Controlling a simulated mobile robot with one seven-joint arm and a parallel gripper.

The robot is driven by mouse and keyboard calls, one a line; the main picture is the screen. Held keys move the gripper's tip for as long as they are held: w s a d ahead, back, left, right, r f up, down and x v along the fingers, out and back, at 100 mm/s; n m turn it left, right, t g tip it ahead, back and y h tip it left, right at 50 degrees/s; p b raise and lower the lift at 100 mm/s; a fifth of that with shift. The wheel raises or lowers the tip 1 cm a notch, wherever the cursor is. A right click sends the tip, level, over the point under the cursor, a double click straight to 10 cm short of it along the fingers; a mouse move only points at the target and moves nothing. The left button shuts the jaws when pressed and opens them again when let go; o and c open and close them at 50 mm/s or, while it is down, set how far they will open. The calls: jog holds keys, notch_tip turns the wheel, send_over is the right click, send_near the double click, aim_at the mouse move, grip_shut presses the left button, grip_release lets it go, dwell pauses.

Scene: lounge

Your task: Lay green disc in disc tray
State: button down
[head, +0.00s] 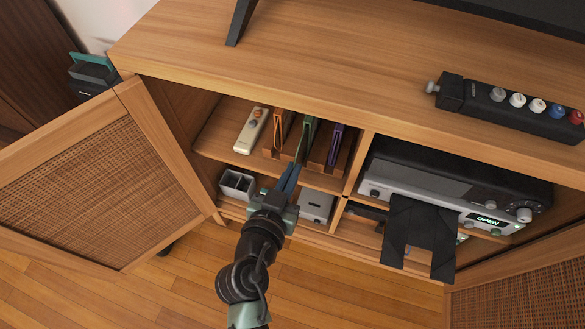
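A thin green item (309,132), seen nearly edge-on, stands upright in the middle of a wooden rack on the cabinet's left shelf. I cannot tell whether it is the disc or its case. My gripper (297,166) reaches into the left compartment, its blue fingers at the lower front edge of the green item. The fingers look close together; whether they hold it is unclear. On the right, a silver and black player (440,200) has a display reading OPEN. A black tray (418,230) juts out from its front. No disc shows on it.
An orange item (280,128) and a purple item (336,145) stand on either side of the green one. A white remote (251,130) lies to the left. The cabinet's left door (98,185) hangs open. A black control strip (508,105) lies on top.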

jog(key=shift+s+a+b, duration=0.25)
jog(key=shift+s+b, duration=0.05)
jog(key=shift+s, duration=0.6)
jog(key=shift+s, duration=0.1)
jog(key=shift+s+a+b, duration=0.35)
jog(key=shift+s+b, duration=0.05)
jog(key=shift+s, duration=0.5)
jog(key=shift+s+a+b, duration=0.3)
jog(key=shift+s+b, duration=0.05)
jog(key=shift+s, duration=0.55)
